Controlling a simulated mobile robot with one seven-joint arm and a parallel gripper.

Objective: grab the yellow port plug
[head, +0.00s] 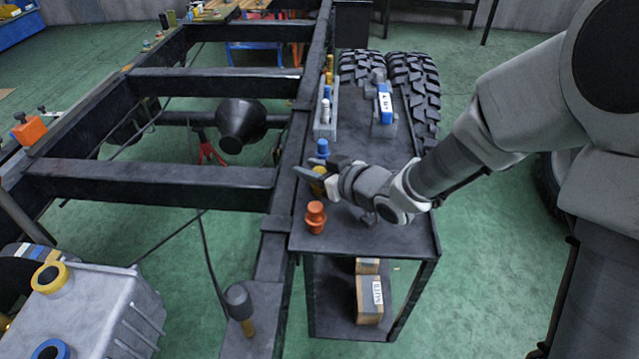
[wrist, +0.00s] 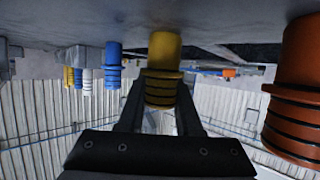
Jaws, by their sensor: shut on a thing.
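The yellow port plug (wrist: 163,52) stands between the two fingers of my gripper (wrist: 160,112) in the wrist view, and the fingers are shut on its ribbed part. That view shows the scene upside down, with the plug against the grey cart top. In the head view the yellow plug (head: 318,182) is mostly hidden behind my gripper (head: 312,176), which reaches in from the right, low over the cart top. I cannot tell whether the plug still touches the cart.
An orange plug (head: 315,217) and a blue plug (head: 322,149) stand close on either side. A rack of plugs (head: 326,118) and a small block with a blue-and-white label (head: 385,104) are farther back on the cart (head: 345,236). The black chassis rail (head: 285,190) runs along its left.

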